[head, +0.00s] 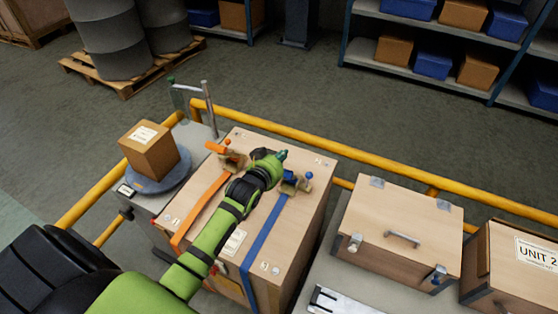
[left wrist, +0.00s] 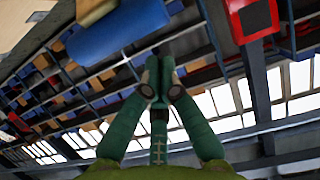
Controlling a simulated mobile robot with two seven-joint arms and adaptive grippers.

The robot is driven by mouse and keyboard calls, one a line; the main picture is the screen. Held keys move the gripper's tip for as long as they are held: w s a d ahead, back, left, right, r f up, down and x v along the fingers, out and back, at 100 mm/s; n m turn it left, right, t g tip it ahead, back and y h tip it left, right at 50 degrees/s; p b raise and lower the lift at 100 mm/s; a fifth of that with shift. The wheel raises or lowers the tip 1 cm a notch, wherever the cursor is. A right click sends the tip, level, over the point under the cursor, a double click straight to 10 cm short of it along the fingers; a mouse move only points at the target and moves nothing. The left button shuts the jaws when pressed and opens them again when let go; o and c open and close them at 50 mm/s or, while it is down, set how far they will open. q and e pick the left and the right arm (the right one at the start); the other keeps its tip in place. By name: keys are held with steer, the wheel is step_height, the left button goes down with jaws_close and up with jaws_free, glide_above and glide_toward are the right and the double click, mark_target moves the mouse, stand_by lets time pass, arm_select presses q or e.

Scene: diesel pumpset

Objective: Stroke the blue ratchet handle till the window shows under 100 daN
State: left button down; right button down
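A wooden crate (head: 300,222) carries an orange strap (head: 201,210) and a blue strap (head: 264,248). The blue strap's ratchet (head: 291,186) sits near the crate's far right part, with a blue knob (head: 309,175) on its handle. My left gripper (head: 282,154) is just beyond and left of this ratchet, over the crate top. In the left wrist view its fingertips (left wrist: 160,76) are together with nothing clear between them. A large blue rounded piece (left wrist: 118,28), apparently the handle's grip, shows beyond the tips, apart from them. I cannot make out a tension reading. My right gripper is out of view.
The orange ratchet (head: 230,158) is left of my arm. A carton (head: 150,150) stands on a round blue-grey plate (head: 165,181). A yellow rail (head: 290,133) runs behind the crate. A lidded wooden box (head: 400,225) and a UNIT 2 box (head: 512,268) stand at the right.

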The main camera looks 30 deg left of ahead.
arm_select(q)
steer(key=shift+s+f, duration=0.7)
steer(key=shift+s, duration=0.15)
